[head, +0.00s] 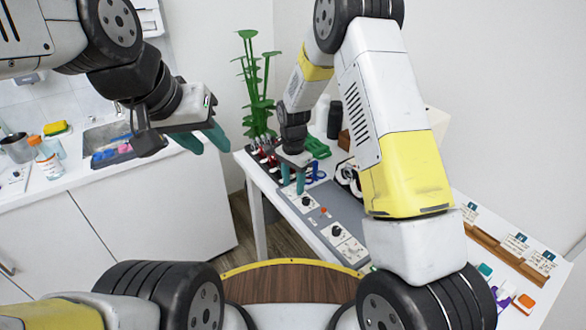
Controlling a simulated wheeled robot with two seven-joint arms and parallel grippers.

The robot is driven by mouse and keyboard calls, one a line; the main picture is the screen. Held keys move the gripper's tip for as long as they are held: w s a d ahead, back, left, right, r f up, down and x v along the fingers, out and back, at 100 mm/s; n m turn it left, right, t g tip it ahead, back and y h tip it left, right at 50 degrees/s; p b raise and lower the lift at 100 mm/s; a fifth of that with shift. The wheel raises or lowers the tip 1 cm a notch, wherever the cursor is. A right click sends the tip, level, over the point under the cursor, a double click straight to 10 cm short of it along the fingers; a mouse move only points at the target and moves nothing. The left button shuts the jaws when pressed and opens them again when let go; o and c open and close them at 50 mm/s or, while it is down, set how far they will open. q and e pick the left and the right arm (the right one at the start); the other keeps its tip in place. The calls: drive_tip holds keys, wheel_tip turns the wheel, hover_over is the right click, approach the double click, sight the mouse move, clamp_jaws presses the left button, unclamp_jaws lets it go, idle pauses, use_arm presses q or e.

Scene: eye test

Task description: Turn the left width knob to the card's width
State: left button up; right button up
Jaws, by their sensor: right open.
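A grey panel (322,195) on the white table carries two black knobs on pale plates. One knob (305,201) is at the far left of the panel, the other knob (337,231) nearer me. I cannot read their markings or tell which is the left width knob. My right gripper (293,184) is open, fingers down, just above the far-left knob; I cannot tell if it touches. Several small cards (517,240) stand along a wooden rack (490,243) at right.
An orange button (323,211) lies between the knobs. A green plant-like stand (255,90) and red-and-black items (268,157) are at the table's back left. My right arm hides the table's middle. A counter with a sink (105,135) is at left.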

drive_tip(key=shift+f, duration=0.2)
drive_tip(key=shift+c, duration=0.5)
clamp_jaws()
